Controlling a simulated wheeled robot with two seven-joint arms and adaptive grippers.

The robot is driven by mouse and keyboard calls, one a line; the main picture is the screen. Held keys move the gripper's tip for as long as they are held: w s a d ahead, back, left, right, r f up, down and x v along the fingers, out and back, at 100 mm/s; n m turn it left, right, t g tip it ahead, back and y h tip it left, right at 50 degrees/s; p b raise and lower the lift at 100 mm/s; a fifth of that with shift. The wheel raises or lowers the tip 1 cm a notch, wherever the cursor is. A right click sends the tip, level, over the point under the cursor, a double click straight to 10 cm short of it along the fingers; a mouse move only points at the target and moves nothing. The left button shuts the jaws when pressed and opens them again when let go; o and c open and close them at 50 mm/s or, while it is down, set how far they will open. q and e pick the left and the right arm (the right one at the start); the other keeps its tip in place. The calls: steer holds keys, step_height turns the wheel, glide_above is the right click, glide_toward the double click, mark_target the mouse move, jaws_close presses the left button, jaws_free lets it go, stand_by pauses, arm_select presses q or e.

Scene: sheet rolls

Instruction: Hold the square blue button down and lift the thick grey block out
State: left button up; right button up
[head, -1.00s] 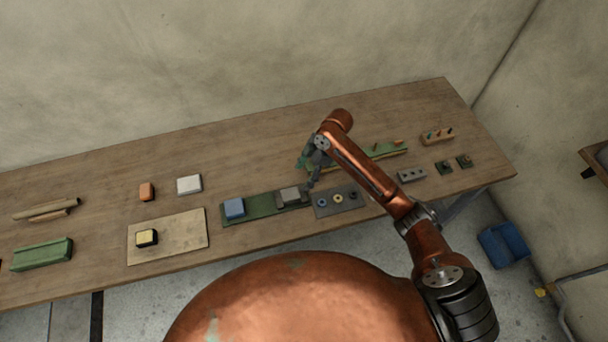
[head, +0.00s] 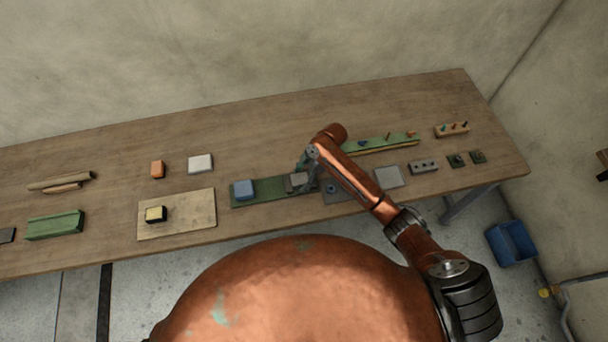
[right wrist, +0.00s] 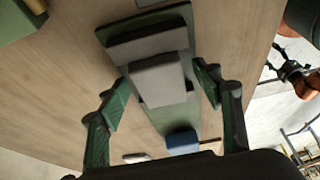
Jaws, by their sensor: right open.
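The square blue button (head: 243,190) stands at the left end of a green base (head: 268,191) on the table. It also shows in the right wrist view (right wrist: 182,143). The thick grey block (head: 298,179) sits at the base's right end, partly covered by my right gripper in the head view. My right gripper (right wrist: 163,80) is open, with one finger on each side of the grey block (right wrist: 157,78). Gaps show between the fingers and the block in the right wrist view. No gripper is on the blue button.
A green rail (head: 380,143) lies behind. A tan board (head: 190,222) with a yellow-topped block (head: 156,214) is to the left.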

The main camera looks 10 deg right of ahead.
steer(key=shift+c, duration=0.4)
steer(key=c, duration=1.2)
arm_select(q)
jaws_close()
arm_select(e)
steer(key=shift+c, duration=0.4)
arm_select(q)
steer(key=shift+a, duration=0.1)
stand_by(0.6)
